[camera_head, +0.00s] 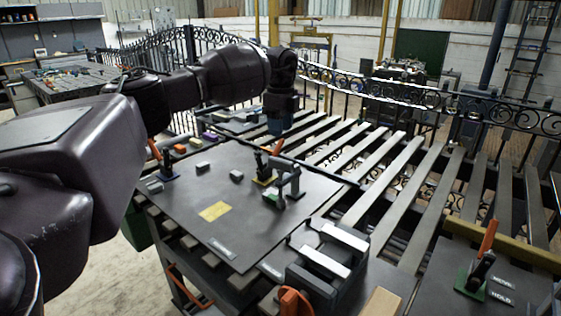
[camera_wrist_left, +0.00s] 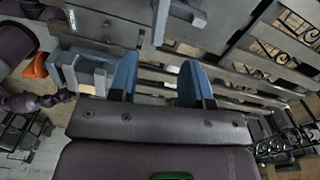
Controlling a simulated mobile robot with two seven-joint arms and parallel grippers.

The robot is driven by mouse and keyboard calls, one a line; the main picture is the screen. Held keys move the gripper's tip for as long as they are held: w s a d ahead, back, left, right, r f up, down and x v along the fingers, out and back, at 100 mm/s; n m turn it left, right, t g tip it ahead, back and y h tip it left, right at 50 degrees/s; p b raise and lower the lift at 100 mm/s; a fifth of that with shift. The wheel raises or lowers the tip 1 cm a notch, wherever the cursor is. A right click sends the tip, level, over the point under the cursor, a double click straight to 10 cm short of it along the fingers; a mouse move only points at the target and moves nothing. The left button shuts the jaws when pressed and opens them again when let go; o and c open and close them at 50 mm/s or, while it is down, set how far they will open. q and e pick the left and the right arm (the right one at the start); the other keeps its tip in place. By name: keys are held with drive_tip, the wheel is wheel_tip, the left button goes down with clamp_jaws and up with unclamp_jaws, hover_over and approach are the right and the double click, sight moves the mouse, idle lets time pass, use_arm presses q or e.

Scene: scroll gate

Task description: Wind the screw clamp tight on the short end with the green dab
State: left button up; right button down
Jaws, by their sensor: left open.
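A grey clamp-like upright (camera_head: 287,184) stands on the dark plate (camera_head: 225,165) near its right edge. A small green patch shows low at its left side; I cannot tell whether this is the dab. A toggle clamp with an orange handle (camera_head: 278,147) and yellowish base stands just behind it. My left gripper (camera_head: 281,128) hangs from the arm beyond the plate, above the slats, apart from both clamps in the picture. In the wrist view its two blue fingers (camera_wrist_left: 158,82) are spread with nothing held between them. My right gripper is not in view.
A grey vise-like block (camera_head: 327,250) stands at the front. A green-based clamp (camera_head: 476,276) is at right. Scroll ironwork (camera_head: 350,85) runs behind the slats.

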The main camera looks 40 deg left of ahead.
sight(281, 159)
use_arm(q)
wheel_tip(281, 159, down, 11)
drive_tip(key=shift+r+b, duration=0.1)
drive_tip(key=shift+b, duration=0.4)
clamp_jaws()
idle(0.4)
